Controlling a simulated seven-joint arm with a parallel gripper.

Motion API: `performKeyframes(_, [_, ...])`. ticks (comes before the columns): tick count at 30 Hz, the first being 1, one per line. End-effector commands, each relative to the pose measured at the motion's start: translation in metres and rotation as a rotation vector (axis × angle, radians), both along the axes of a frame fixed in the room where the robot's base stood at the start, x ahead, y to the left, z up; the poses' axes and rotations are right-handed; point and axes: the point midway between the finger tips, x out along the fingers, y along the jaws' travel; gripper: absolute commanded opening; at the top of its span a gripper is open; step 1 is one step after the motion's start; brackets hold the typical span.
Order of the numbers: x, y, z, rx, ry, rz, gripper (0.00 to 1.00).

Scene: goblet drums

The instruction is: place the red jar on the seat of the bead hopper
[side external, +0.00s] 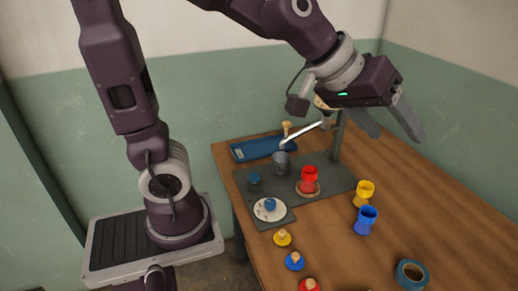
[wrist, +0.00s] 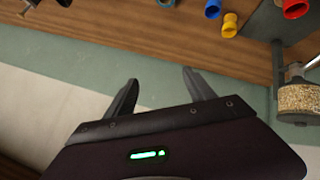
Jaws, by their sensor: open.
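The red jar (side external: 310,178) stands upright on the round brown seat (side external: 300,190), on the grey base plate of the bead hopper. The hopper's post (side external: 337,137) rises behind it; its bead container (side external: 320,104) is partly hidden by my gripper. In the wrist view the container (wrist: 300,98) shows full of tan beads, and the red jar (wrist: 295,9) is cut by the top edge. My gripper (side external: 397,134) is open and empty, high above the table, up and right of the jar and apart from it. Its two fingers also show in the wrist view (wrist: 160,78).
A yellow jar (side external: 363,192) and a blue jar (side external: 366,219) stand right of the base plate. A grey cup (side external: 281,164) and a white dish (side external: 264,216) are left. Knobbed lids (side external: 283,240) line the front; a blue ring (side external: 411,273) lies right. A blue tray (side external: 258,148) is behind.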

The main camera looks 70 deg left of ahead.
Motion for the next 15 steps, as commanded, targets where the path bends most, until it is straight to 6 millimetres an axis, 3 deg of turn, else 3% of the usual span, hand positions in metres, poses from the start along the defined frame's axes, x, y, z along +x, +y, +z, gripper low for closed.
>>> performKeyframes(1, [-0.046,0.007,0.004,0.073,0.02,-0.08,0.63])
performKeyframes(3, [-0.106,0.024,-0.008,0.196,0.087,-0.165,0.63])
performKeyframes(6, [-0.166,0.051,-0.028,0.332,0.176,-0.209,0.63])
performKeyframes(10, [-0.199,0.07,-0.041,0.411,0.238,-0.218,0.63])
performKeyframes(15, [-0.202,0.072,-0.042,0.418,0.245,-0.219,0.63])
